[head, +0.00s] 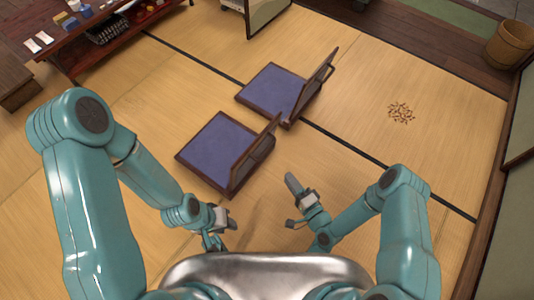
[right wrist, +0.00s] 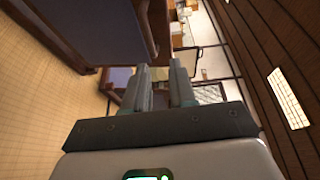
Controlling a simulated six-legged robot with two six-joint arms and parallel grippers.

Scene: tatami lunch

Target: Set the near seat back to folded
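The near seat (head: 213,147) is a low legless chair with a blue-purple cushion in a dark wooden frame, on the tatami. Its seat back (head: 254,160) stands up at a tilt along the cushion's right edge. My right gripper (head: 291,204) is to the right of and below that seat back, apart from it. Its two fingers are spread and empty, and the right wrist view shows a gap between them (right wrist: 162,84). My left gripper (head: 222,234) is below the near seat, close to my body; its fingers look apart with nothing between them.
A second, similar seat (head: 268,88) stands just behind, its back (head: 318,83) also raised. A low dark table (head: 105,40) with tableware is at the upper left. A wooden bucket (head: 508,44) stands far right. Tatami right of the seats is open, with a brown patterned piece (head: 401,112).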

